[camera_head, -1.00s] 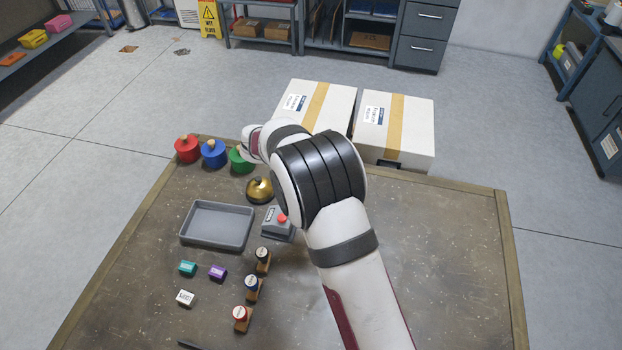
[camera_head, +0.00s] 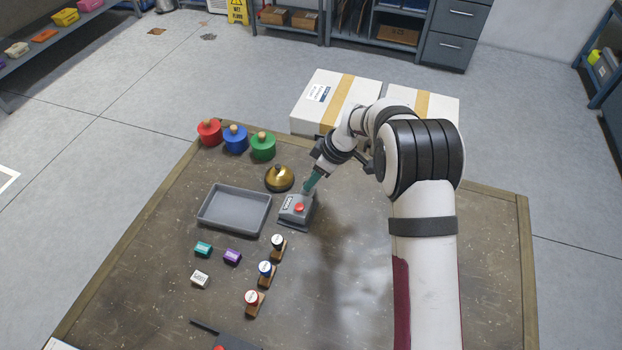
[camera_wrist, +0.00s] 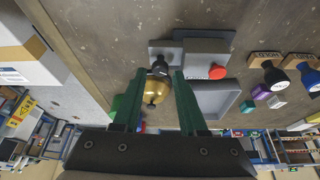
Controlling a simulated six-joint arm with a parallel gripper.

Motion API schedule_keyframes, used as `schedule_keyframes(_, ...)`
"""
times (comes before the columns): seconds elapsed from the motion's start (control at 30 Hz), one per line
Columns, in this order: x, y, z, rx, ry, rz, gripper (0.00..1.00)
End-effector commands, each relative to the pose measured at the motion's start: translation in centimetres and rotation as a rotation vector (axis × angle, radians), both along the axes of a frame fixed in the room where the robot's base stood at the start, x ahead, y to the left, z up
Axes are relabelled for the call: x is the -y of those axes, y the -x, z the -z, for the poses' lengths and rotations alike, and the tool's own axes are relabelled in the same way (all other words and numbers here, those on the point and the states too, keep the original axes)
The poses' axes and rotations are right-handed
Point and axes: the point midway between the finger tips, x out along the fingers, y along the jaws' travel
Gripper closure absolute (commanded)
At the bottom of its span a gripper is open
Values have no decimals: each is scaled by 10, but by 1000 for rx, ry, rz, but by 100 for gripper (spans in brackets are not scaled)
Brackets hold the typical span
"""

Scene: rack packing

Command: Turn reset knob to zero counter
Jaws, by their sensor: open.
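The counter (camera_head: 291,213) is a grey box with a red button on top and a small label window. It stands on the table to the right of the grey tray. In the wrist view the counter (camera_wrist: 205,58) shows a dark round knob (camera_wrist: 160,67) at its left side. My gripper (camera_head: 307,189) is at the counter's far right side, pointing down at it. In the wrist view my gripper (camera_wrist: 159,73) has its two green fingers apart, with the knob between their tips. I cannot tell whether either finger touches it. The knob is hidden in the head view.
A gold bell (camera_head: 279,179) stands just behind the counter, close to my fingers. A grey tray (camera_head: 222,226) lies to its left. Red, blue and green knobbed cylinders stand at the back edge. The table's right side is clear.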

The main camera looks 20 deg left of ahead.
Motion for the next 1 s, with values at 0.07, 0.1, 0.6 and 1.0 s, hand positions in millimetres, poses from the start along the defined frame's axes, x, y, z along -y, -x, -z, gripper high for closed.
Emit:
schedule_keyframes(0.07,-4,0,10,-2,1,-1,58)
schedule_keyframes(0.1,-6,0,13,-2,0,-1,58)
schedule_keyframes(0.6,-8,-1,19,0,0,0,82)
schedule_keyframes(1.0,-8,0,18,0,0,6,100)
